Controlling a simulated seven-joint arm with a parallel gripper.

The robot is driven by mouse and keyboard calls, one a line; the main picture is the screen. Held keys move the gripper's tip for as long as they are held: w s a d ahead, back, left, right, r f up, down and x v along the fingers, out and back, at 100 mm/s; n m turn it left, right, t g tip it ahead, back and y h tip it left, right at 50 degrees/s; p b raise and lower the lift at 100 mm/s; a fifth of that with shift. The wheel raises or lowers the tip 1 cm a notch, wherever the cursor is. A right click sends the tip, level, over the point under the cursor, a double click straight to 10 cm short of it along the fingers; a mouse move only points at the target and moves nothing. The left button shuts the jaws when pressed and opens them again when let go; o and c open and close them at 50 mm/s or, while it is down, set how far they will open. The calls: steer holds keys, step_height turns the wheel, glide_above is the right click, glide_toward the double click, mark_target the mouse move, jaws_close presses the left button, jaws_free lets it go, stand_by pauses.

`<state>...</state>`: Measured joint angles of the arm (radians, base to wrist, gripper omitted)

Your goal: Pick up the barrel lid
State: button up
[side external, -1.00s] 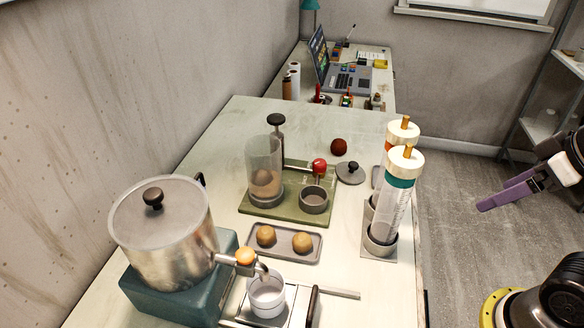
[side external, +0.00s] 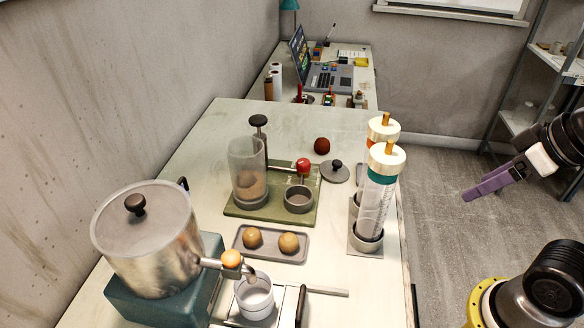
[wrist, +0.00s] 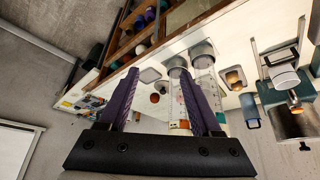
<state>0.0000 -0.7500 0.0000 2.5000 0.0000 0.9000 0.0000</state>
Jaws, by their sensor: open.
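A small grey round lid with a black knob (side external: 335,172) lies flat on the table, right of the green-based press and just below a dark red ball. It looks like the barrel lid; I cannot pick it out surely in the wrist view. My gripper (side external: 468,194) is off the table's right side, well apart from the lid, with its purple fingers pointing left and down. In the wrist view my gripper (wrist: 158,72) shows its two purple fingers spread, with nothing held between them.
Two clear cylinders with cream caps (side external: 387,160) stand upright at the table's right edge, between my gripper and the lid. The press with a clear barrel (side external: 247,165) is left of the lid. A large lidded pot (side external: 145,240) and a tray with two brown balls (side external: 270,258) are nearer.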

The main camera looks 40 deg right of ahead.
steer(key=w+r+n+g, duration=0.2)
steer(key=w+r+n, duration=0.9)
steer(key=w+n, duration=0.1)
steer(key=n+g+h, duration=0.2)
steer(key=n+g, duration=0.2)
steer(key=n, duration=0.2)
glide_above(337, 162)
steer(key=a, duration=0.1)
step_height(337, 162, down, 19)
steer(key=shift+d+f, duration=0.2)
steer(key=shift+f, duration=1.35)
steer(key=shift+d+f, duration=0.15)
steer(key=shift+f, duration=1.35)
jaws_close()
